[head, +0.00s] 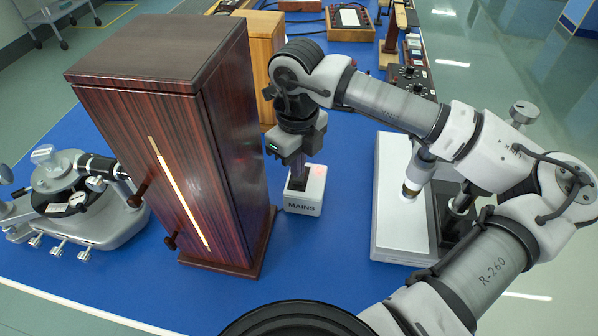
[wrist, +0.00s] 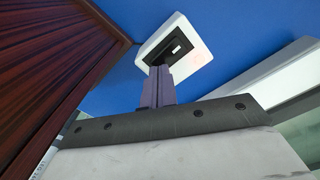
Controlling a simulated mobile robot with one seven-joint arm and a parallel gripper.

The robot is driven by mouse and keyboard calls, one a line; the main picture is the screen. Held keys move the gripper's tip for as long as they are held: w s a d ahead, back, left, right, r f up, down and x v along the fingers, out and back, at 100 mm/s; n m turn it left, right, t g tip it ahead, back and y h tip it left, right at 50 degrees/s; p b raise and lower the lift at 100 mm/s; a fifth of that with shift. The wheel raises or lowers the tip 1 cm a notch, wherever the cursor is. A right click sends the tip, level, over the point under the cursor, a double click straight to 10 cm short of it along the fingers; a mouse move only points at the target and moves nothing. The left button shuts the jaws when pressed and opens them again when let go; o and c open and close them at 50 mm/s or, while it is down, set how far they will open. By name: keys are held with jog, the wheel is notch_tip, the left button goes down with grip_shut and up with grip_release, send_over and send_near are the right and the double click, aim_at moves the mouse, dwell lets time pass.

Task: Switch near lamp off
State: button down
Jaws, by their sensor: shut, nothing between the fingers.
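The near lamp looks to be the tall dark red wooden housing (head: 165,130) at centre left in the head view, with a bright lit slit down its front. Beside it stands a small white box marked MAINS (head: 304,206), with a faint red glow on its top. In the wrist view the white box (wrist: 198,38) shows a black rocker switch (wrist: 183,42) in a dark frame. My gripper (head: 298,180) is shut and empty, pointing down over the box. Its fingertips (wrist: 160,72) overlap the near edge of the switch frame; I cannot tell if they touch it.
The wooden housing's side wall (wrist: 65,60) stands close on the left of my gripper. A white-and-grey instrument (head: 390,190) stands to the right. A metal prism instrument (head: 70,205) is at far left. A lighter wooden box (head: 262,50) stands behind. Blue bench top shows between them.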

jog(key=shift+f+b, duration=1)
jog(key=shift+b, duration=0.1)
dwell(0.3)
jog(key=shift+r, duration=0.15)
jog(key=shift+r+p, duration=1.55)
jog(key=shift+r, duration=1.85)
jog(key=shift+f, duration=0.1)
